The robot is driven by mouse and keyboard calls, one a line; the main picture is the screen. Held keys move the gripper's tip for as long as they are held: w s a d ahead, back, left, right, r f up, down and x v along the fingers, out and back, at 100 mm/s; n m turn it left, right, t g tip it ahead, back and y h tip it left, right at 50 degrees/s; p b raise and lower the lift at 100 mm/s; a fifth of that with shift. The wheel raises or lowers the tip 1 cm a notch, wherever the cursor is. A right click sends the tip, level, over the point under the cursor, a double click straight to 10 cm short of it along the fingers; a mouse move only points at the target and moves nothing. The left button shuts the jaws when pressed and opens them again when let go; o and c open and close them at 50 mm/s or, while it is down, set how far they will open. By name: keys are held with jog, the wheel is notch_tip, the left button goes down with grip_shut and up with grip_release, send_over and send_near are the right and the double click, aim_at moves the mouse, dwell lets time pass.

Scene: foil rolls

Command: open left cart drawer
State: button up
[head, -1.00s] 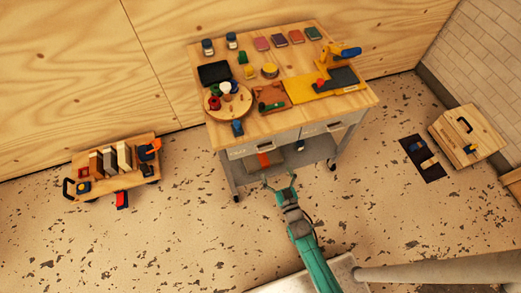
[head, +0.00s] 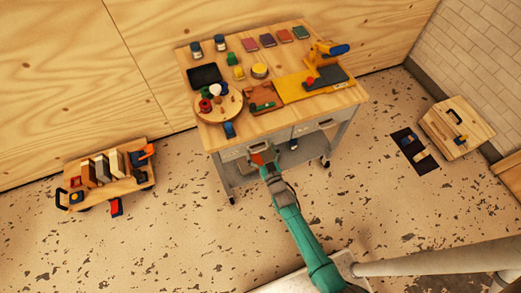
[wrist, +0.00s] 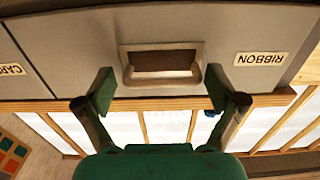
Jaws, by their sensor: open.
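The cart (head: 345,100) has a wooden top and two grey drawers side by side under it. The left drawer (head: 230,154) looks closed. In the wrist view, which is upside down, its grey front (wrist: 90,40) carries a RIBBON label (wrist: 262,59) and a recessed metal handle (wrist: 161,64). My gripper (head: 262,158) is at this drawer front. In the wrist view my gripper (wrist: 159,90) is open, with one green-padded finger on each side of the handle. I cannot tell whether the fingers touch it. The right drawer (head: 315,130) also looks closed.
The cart top holds a round wooden tray (head: 228,112), jars, coloured blocks and a yellow tool (head: 325,52). A low wooden trolley (head: 130,182) stands at the left. A wooden box (head: 458,125) and a dark mat (head: 420,160) lie at the right. The floor before the cart is clear.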

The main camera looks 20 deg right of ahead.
jog(key=c, duration=1.4)
jog(key=shift+s, duration=8.9)
jog(key=shift+c, duration=0.2)
jog(key=o, duration=1.4)
jog(key=shift+d, duration=0.15)
jog(key=shift+o, duration=0.2)
jog(key=s, duration=1.2)
